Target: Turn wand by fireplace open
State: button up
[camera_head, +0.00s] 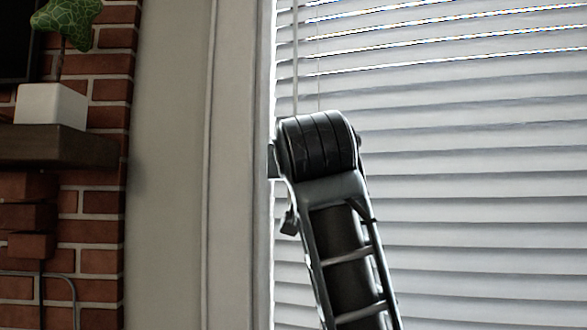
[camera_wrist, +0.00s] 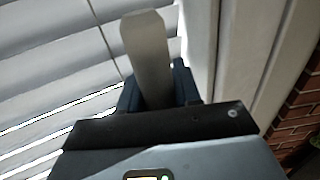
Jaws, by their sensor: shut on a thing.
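The wand (camera_head: 296,60) is a thin pale rod hanging in front of the blinds, close to the window's left frame; its lower part is hidden behind my arm in the head view. In the wrist view the wand (camera_wrist: 147,50) shows as a pale, wide bar between the dark fingers. My gripper (camera_wrist: 158,85) is shut on it. In the head view my arm hides most of the gripper. The blinds (camera_head: 450,160) look mostly shut, with bright gaps between the upper slats.
The white window frame (camera_head: 236,150) stands close to the left of my arm. Further left are a brick fireplace wall (camera_head: 100,205) and a dark mantel (camera_head: 60,146) with a white plant pot (camera_head: 50,105). A thin cord (camera_head: 318,60) hangs beside the wand.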

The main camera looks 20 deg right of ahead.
jog(key=shift+s+d+m+g+h, duration=0.25)
jog(key=shift+s+m+g+h, duration=0.1)
jog(key=shift+m+g+h, duration=2.3)
jog(key=shift+s+d+m+g+h, duration=0.25)
jog(key=shift+m+g+h, duration=1.35)
jog(key=shift+m+g, duration=1.25)
jog(key=shift+s+d+m+g+h, duration=0.2)
jog(key=shift+s+m+g+h, duration=0.2)
jog(key=shift+m+g+h, duration=2.35)
jog(key=shift+n+g+y, duration=0.55)
jog(key=shift+g+y, duration=0.05)
jog(key=shift+g, duration=0.35)
jog(key=o, duration=0.9)
jog(key=shift+o, duration=0.2)
jog(key=a+b, duration=0.2)
jog(key=a, duration=0.5)
jog(key=shift+w+a, duration=0.2)
jog(key=shift+a, duration=0.2)
